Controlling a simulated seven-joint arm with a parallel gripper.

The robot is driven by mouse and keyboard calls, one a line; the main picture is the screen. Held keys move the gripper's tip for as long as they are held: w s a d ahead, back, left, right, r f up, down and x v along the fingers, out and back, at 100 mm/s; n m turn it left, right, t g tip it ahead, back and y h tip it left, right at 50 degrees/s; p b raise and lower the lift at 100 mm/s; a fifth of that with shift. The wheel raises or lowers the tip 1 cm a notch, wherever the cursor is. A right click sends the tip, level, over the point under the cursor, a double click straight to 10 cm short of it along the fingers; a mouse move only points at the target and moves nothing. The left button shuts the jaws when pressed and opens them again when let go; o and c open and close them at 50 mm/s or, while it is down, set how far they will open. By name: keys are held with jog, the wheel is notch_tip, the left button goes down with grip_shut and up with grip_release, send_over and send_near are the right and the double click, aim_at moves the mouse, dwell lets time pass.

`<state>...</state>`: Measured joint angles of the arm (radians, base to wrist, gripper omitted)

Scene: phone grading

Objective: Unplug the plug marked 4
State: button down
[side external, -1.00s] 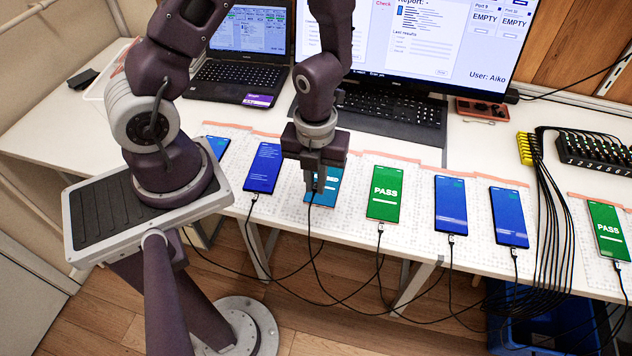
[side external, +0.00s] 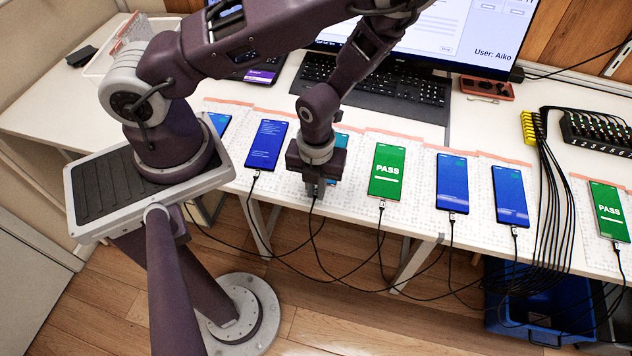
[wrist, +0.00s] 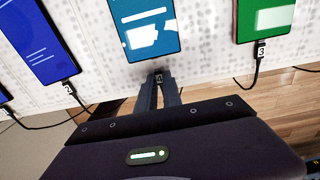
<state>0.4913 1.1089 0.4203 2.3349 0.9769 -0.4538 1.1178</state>
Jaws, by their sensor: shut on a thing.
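My gripper (wrist: 159,82) is shut on a small dark plug (wrist: 158,76) at the near edge of a light-blue phone (wrist: 147,25). The plug's white label is tiny; I cannot read its digit surely. A slight gap seems to show between plug and phone, but I cannot tell whether the tip is still in. In the side view my gripper (side external: 314,190) covers much of this phone (side external: 340,141), and its cable hangs below. The neighbouring plugs are marked 2 (wrist: 69,88) on the left and 3 (wrist: 261,51) on the right.
A dark-blue phone (side external: 266,146) lies left and a green PASS phone (side external: 386,170) right, both cabled. A keyboard (side external: 400,92) lies behind. Cables hang over the table's front edge; a blue bin (side external: 545,335) stands below at the right.

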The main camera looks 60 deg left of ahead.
jog(key=c, duration=1.4)
grip_release()
jog(key=shift+c, duration=0.2)
jog(key=shift+r, duration=3)
